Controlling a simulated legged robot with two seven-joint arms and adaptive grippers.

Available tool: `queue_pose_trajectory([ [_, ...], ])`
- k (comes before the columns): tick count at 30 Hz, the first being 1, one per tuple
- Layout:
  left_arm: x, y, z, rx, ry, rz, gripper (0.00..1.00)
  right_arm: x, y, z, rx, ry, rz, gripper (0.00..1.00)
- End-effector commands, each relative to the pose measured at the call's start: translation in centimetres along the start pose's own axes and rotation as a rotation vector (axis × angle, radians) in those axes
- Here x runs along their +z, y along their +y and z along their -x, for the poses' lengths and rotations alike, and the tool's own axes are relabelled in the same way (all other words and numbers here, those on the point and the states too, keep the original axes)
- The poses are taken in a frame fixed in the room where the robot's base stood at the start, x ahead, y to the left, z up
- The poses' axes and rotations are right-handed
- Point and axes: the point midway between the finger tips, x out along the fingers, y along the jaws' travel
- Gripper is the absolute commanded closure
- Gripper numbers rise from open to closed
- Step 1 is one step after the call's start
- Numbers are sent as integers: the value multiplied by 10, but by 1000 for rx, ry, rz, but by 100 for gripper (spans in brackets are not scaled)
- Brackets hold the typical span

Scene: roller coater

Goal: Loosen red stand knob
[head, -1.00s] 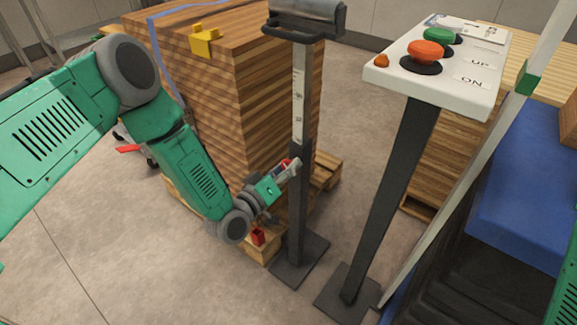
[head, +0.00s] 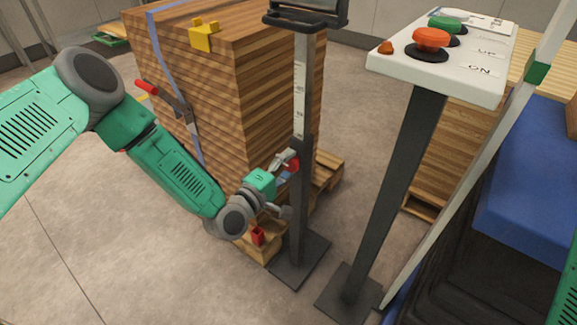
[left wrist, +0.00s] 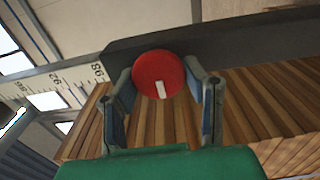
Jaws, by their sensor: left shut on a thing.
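The red knob (left wrist: 158,74) is round with a white mark on its face. In the left wrist view it sits between the two fingers of my left gripper (left wrist: 165,95), which is closed around it. The knob is on the dark post of the stand (head: 299,190), beside a white scale strip (left wrist: 70,80). In the head view my left gripper (head: 286,165) reaches the post from the left, with a bit of red knob (head: 293,164) showing at its fingertips. My right gripper is not in view.
A strapped stack of wooden boards (head: 215,90) stands on a pallet behind my left arm. To the right, a control box (head: 440,72) with red and green buttons stands on a dark post. A blue surface (head: 530,170) is at far right.

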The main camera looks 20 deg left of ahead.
Motion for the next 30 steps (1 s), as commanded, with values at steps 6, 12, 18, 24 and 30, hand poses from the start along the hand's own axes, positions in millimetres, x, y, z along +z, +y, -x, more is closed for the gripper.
queue_pose_trajectory([
  [6,1,-10,6,-21,-2,100,90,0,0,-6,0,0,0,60],
  [12,1,-10,6,-23,-2,144,90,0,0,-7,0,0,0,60],
  [18,1,-10,6,-23,-3,155,90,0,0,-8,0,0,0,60],
  [24,1,-10,6,-23,-3,155,90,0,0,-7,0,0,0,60],
  [30,1,-8,4,-19,-2,154,40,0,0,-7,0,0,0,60],
])
